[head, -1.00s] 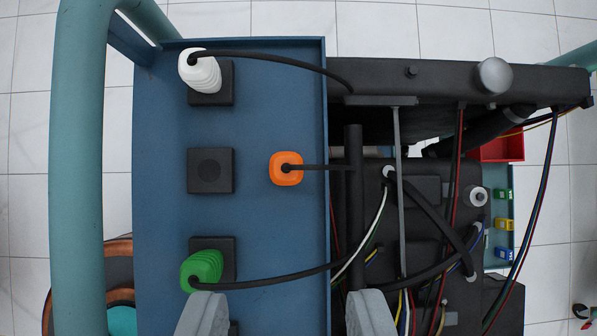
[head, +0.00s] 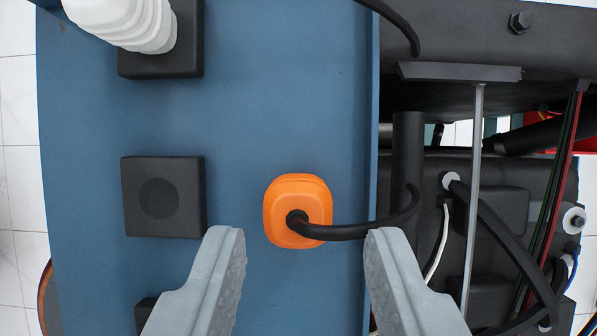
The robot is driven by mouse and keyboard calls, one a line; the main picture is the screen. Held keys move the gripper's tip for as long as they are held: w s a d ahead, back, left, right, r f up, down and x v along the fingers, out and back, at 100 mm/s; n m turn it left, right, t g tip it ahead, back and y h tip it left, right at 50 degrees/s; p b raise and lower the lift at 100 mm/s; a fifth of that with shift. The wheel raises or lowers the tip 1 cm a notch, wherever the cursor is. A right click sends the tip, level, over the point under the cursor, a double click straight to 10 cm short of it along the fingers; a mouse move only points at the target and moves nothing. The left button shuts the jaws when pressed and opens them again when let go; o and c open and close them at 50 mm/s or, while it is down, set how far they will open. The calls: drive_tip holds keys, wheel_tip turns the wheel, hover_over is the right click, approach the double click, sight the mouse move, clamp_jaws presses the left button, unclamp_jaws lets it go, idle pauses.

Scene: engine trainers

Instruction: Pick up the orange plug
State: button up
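The orange plug (head: 298,209) stands on the blue tray (head: 270,100), right of an empty black socket (head: 163,197). A black cable (head: 365,231) leaves its top and runs right over the tray edge. My gripper (head: 305,240) is open. Its two grey fingers reach up from the bottom of the head view, one tip to the lower left of the plug and the other to its lower right. The plug lies between and slightly above the fingertips in the picture, with clear gaps on both sides. The fingers do not appear to touch it.
A white plug (head: 125,20) sits on a black socket at upper left. Another black socket (head: 145,312) shows partly behind the left finger. The dark engine (head: 490,215) with cables and a thin metal rod (head: 474,190) stands right of the tray. The tray around the plug is clear.

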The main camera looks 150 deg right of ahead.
sight(298, 228)
drive_tip(key=shift+x, duration=2.55)
drive_tip(key=shift+s+f, duration=0.1)
drive_tip(key=shift+s, duration=0.15)
clamp_jaws()
wheel_tip(298, 228, up, 9)
drive_tip(key=shift+a+r, duration=0.15)
drive_tip(key=shift+r, duration=0.1)
drive_tip(key=s+a+n, duration=0.1)
drive_tip(key=s+a+f+n+g+y, duration=0.1)
drive_tip(key=a+n, duration=0.1)
drive_tip(key=s+a+f+n, duration=0.1)
drive_tip(key=a+n, duration=0.1)
drive_tip(key=shift+s+a+f+g, duration=0.1)
drive_tip(key=shift+s+a+g, duration=0.15)
drive_tip(key=shift+s+g, duration=0.1)
drive_tip(key=shift+s+a+f+n+y, duration=0.15)
drive_tip(key=shift+a+f+n+y, duration=0.1)
drive_tip(key=shift+n+y, duration=0.2)
